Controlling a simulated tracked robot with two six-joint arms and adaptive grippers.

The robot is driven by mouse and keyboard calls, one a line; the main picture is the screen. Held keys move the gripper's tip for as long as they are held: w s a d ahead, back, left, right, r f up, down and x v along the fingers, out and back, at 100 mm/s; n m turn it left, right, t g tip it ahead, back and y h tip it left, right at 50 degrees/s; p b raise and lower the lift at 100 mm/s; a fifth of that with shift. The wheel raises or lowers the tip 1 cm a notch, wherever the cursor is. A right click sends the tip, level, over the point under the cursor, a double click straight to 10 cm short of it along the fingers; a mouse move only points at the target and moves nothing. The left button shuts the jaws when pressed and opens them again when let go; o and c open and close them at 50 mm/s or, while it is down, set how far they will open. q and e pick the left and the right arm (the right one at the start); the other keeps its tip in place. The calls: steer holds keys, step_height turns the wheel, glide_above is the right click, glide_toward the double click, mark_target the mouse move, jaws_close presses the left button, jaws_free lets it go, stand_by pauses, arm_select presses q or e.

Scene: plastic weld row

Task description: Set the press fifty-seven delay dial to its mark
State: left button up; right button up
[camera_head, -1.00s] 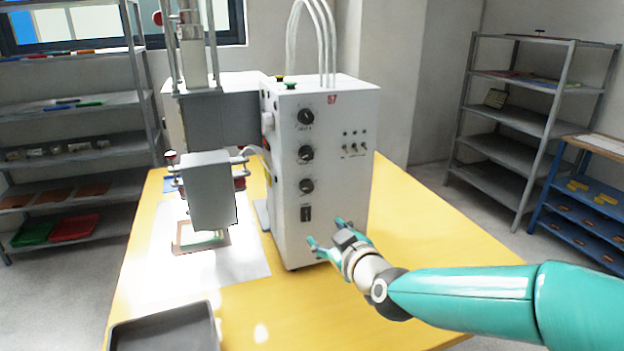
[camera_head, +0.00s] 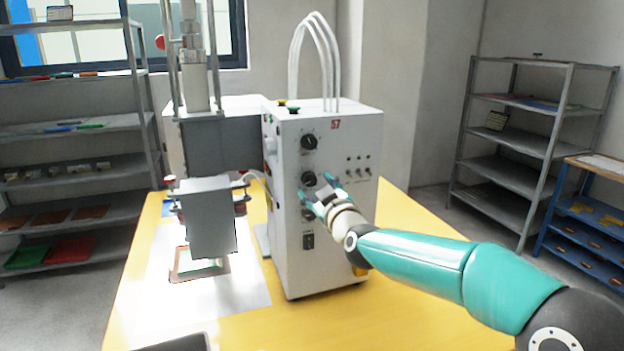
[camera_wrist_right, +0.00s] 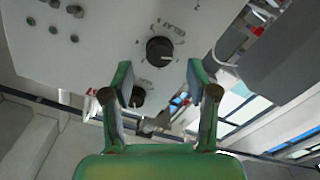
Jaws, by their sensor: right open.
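The white press box (camera_head: 335,235), marked 57, stands on the yellow table. My right gripper (camera_head: 318,186) is open and empty in front of the middle dial. In the right wrist view my open fingers (camera_wrist_right: 160,80) point at the panel. A dial with a white pointer line (camera_wrist_right: 159,49) shows beyond and between the fingertips, apart from them. Another dial (camera_wrist_right: 137,97) is partly hidden. My left gripper is out of view.
Small toggle switches (camera_head: 358,173) sit right of the dials. The grey press head (camera_head: 208,220) hangs left of the box over a frame on a pale sheet. The table's right side (camera_head: 400,200) is clear.

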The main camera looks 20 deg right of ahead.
mark_target(311, 182)
steer(key=shift+w+a+p, duration=0.1)
steer(key=shift+w+p, duration=0.2)
steer(key=shift+w, duration=1.55)
steer(key=shift+c, duration=0.4)
steer(key=shift+f, duration=0.1)
jaws_close()
